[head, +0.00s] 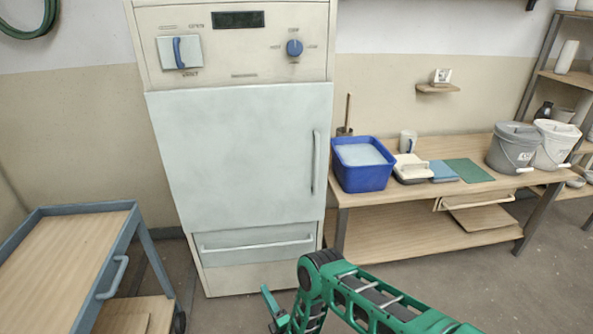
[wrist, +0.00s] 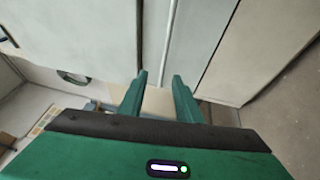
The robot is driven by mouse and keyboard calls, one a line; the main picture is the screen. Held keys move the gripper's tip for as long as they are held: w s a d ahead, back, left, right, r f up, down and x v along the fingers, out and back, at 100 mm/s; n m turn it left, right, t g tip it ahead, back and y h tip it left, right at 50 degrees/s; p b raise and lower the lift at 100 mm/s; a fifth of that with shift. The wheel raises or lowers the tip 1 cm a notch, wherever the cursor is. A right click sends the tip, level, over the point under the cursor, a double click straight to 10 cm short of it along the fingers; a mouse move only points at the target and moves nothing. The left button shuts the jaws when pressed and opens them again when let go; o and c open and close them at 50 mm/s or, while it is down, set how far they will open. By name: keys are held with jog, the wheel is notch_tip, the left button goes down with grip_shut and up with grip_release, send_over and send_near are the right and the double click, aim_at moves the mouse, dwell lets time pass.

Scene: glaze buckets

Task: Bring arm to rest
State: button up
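My gripper (wrist: 159,82) shows in the wrist view with its two green fingers apart and nothing between them. In the head view my green arm comes in from the lower right and bends down in front of the cabinet's foot. The gripper end is low at the bottom edge there and partly cut off. The tall pale cabinet (head: 240,150) stands behind the arm, with its large door and its lower drawer (head: 258,245) looking shut. In the wrist view pale panels fill most of the area beyond the fingers.
A blue-framed trolley (head: 70,265) stands at left. A wooden bench (head: 440,226) at right carries a blue tub (head: 362,180), a green mat (head: 468,171), a grey bucket (head: 512,150) and a white bucket (head: 553,146). A shelf rack (head: 570,78) is at far right. Floor before the bench is clear.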

jog(key=w+d+r+m+g+h, duration=0.1)
jog(key=w+d+r+m+h, duration=0.2)
jog(key=w+d+r, duration=0.6)
jog(key=w+d+r+m+g+h, duration=0.2)
jog(key=w+d+r+m+h, duration=0.3)
jog(key=w+r, duration=0.6)
jog(key=s+d+r+m+g+h, duration=0.1)
jog(key=d+r+m+g+h, duration=0.15)
jog(key=d+r, duration=0.8)
jog(key=s+d+r+m+g+h, duration=0.15)
jog(key=d+r+m, duration=0.4)
jog(key=d, duration=0.85)
jog(key=s+d+r+m+g, duration=0.2)
jog(key=s+d+r, duration=0.25)
jog(key=s, duration=0.35)
jog(key=s+d+r+m+g+h, duration=0.1)
jog(key=s+d+r+m, duration=0.25)
jog(key=s+d, duration=0.3)
jog(key=s+d+r+m+g, duration=0.1)
jog(key=s+d+r+g, duration=0.1)
jog(key=s+d+r, duration=0.45)
jog(key=s+a+r+m+g+y, duration=0.1)
jog(key=s+m, duration=0.3)
jog(key=s, duration=1.3)
jog(key=s+a+r+m+g+y, duration=0.1)
jog(key=s+a+m+g+y, duration=0.1)
jog(key=s, duration=1.5)
jog(key=shift+a+r+m+g, duration=0.3)
jog(key=shift+a+m+g, duration=0.15)
jog(key=shift+m+g, duration=0.65)
